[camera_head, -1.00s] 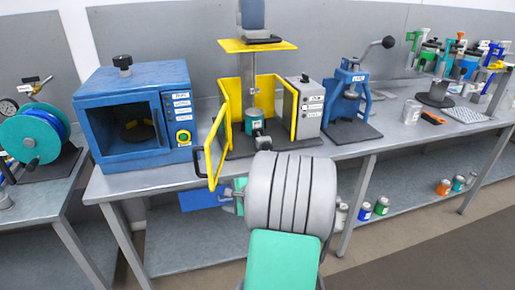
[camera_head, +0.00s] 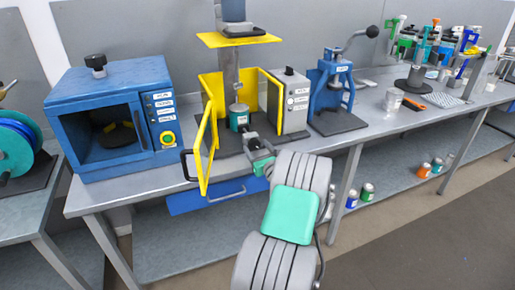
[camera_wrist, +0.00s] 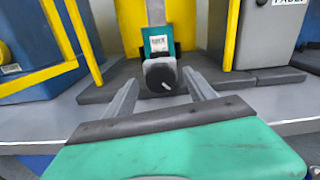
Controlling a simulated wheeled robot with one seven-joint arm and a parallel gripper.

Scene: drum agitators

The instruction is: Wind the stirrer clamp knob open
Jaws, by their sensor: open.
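The stirrer clamp knob (camera_wrist: 159,76) is black and round, with a white mark on its face, and stands at the front of a teal clamp block (camera_wrist: 158,42) in the wrist view. The same teal block (camera_head: 239,118) sits low on the yellow-guarded stirrer stand in the head view. My gripper (camera_head: 257,147) is in front of the stand, pointing at the block. In the wrist view its two fingers are spread, one to each side of the knob, with gaps showing. I cannot tell how far the tips reach along the knob.
The yellow guard door (camera_head: 202,150) stands swung open, left of my gripper. A yellow plate (camera_head: 238,39) is above. A grey control box (camera_head: 290,103) and a blue lever press (camera_head: 330,100) stand to the right. A blue oven (camera_head: 115,115) is to the left.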

